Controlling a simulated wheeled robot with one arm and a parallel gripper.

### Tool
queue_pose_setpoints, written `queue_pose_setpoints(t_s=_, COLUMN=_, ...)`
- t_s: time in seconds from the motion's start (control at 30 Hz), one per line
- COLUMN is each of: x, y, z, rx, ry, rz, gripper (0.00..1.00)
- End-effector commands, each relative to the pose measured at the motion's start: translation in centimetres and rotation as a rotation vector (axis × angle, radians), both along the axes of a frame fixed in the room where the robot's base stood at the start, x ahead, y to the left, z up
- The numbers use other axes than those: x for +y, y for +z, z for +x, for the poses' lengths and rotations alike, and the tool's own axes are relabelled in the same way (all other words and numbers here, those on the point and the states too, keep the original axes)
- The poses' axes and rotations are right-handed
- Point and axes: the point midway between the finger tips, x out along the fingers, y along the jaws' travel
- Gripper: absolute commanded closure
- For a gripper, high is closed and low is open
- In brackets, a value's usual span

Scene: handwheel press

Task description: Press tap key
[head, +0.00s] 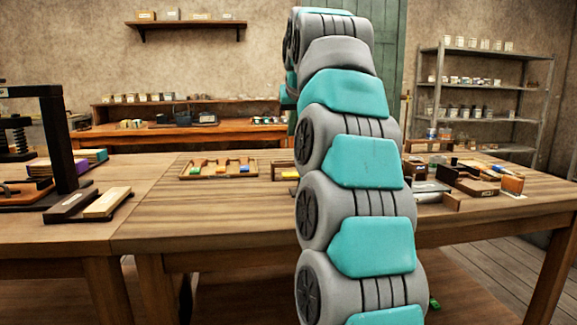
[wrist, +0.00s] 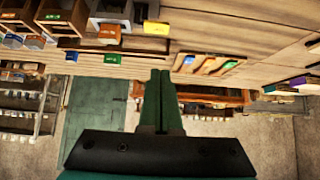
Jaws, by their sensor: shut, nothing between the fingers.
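I cannot tell for certain which thing is the tap key. A wooden tray (head: 217,178) with yellow, green and blue pieces lies on the workbench left of my arm in the head view. The tray also shows in the wrist view (wrist: 236,58), which looks upside down. In the head view my arm hides the bench's middle, and my gripper does not show.
A black press frame (head: 62,140) stands on the left table, with a black and a pale bar (head: 108,203) beside it. Wooden boxes and small parts (head: 470,180) crowd the bench's right side. The bench front left of my arm (head: 215,215) is clear. Shelving (head: 483,90) stands behind.

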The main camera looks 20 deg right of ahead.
Motion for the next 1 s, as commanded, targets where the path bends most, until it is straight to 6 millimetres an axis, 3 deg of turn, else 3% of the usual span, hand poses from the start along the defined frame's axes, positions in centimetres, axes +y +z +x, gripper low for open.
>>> queue_pose_setpoints(t_s=0.37, x=-0.2, y=-0.8, z=0.7, rx=0.003, ry=0.001, rz=0.000, gripper=1.00)
queue_pose_setpoints(t_s=0.87, x=-1.9, y=-7.5, z=7.0, rx=0.006, ry=0.001, rz=0.001, gripper=1.00)
queue_pose_setpoints(t_s=1.0, x=-1.9, y=-8.4, z=6.7, rx=0.003, ry=0.001, rz=0.000, gripper=1.00)
